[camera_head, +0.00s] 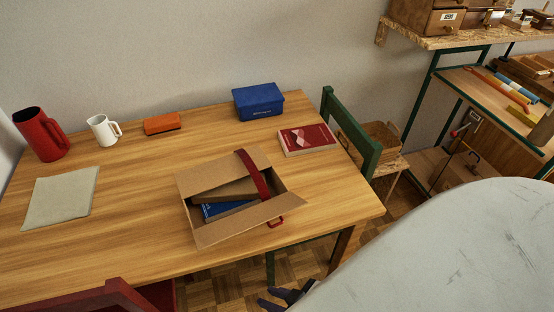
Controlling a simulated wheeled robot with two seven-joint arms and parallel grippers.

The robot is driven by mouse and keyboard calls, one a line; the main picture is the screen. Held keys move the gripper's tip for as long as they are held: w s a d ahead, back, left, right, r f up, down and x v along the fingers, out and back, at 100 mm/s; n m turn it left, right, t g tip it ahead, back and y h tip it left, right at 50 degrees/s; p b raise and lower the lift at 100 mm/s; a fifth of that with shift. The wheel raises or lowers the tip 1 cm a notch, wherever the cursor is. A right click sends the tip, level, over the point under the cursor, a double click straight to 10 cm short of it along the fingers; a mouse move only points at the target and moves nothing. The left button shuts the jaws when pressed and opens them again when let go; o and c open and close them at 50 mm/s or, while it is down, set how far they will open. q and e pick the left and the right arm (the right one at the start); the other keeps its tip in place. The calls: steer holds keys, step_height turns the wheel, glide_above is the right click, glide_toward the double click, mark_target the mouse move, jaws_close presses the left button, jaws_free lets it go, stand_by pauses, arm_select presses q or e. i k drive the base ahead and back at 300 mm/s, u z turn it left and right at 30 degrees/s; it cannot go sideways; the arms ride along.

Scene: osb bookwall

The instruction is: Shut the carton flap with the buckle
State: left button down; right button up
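An open cardboard carton (186,207) sits on the wooden table near its front right part. A wide flap (238,223) lies folded outward along its near side. Another flap (212,171) stands at the far side. A dark red strap (252,173) hangs over the right part of the carton. A small red buckle loop (276,222) shows at the near flap's right end. A blue book (220,208) and a brown item (226,191) lie inside. My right gripper (265,297) is low at the bottom edge, below the table front, its fingers apart and empty. My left gripper is out of view.
The table (130,225) also holds a red jug (40,135), white mug (102,130), orange box (162,123), blue box (258,102), red book (307,140) and grey cloth (61,195). A green chair (350,130) stands right; a red chair (105,298) stands in front.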

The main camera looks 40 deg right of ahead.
mark_target(218, 231)
steer(key=k, duration=1.55)
steer(key=z, duration=1.1)
steer(key=i, duration=1)
steer(key=z, duration=0.05)
